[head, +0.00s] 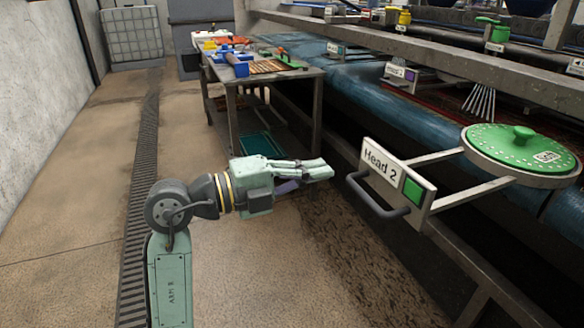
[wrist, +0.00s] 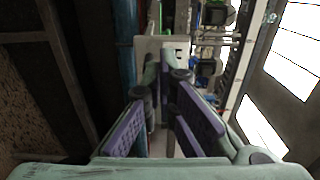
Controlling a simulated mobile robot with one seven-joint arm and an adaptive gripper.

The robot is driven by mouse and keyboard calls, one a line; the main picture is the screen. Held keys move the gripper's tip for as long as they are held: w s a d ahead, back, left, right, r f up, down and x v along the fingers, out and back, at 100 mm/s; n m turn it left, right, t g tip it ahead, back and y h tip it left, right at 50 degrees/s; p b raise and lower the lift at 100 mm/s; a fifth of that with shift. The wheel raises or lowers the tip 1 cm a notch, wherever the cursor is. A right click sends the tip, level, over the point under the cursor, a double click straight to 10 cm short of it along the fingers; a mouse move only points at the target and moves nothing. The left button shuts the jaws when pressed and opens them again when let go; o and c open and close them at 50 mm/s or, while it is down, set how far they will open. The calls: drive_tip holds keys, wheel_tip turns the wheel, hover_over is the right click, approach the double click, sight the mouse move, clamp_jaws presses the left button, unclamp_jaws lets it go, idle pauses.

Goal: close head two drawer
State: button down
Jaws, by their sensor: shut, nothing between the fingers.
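The Head 2 drawer is pulled out into the aisle. A dark bar handle (head: 376,203) sticks out below the label, and pale rails run back to a round green brush disc (head: 521,148). My gripper (head: 330,172) is left of the plate, pointing right, with a small visible gap to the handle. In the wrist view, my purple-padded fingers (wrist: 166,68) converge, shut and empty. A pale plate (wrist: 150,44) shows beyond the tips. The handle is not clear there.
A grey beam frame (head: 450,60) and a blue roller (head: 420,108) run along the right side. Another labelled drawer front (head: 400,75) sits farther back, beside the roller. A work table (head: 262,78) with tools stands behind my gripper. The floor (head: 95,170) at left is clear.

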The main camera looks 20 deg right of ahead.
sight(364, 163)
drive_tip(key=d, duration=0.2)
drive_tip(key=d+p, duration=0.1)
drive_tip(key=d, duration=0.1)
drive_tip(key=d+p, duration=0.1)
drive_tip(key=d, duration=0.1)
drive_tip(key=shift+w+r, duration=0.15)
drive_tip(key=shift+w, duration=0.1)
drive_tip(key=shift+d, duration=0.5)
drive_tip(key=shift+f, duration=0.2)
drive_tip(key=shift+d+f, duration=0.1)
drive_tip(key=shift+d, duration=0.25)
drive_tip(key=w+d+b, duration=0.2)
drive_tip(key=d+b, duration=0.5)
drive_tip(key=d, duration=1.5)
drive_tip(key=shift+d+r, duration=0.2)
drive_tip(key=shift+s, duration=0.1)
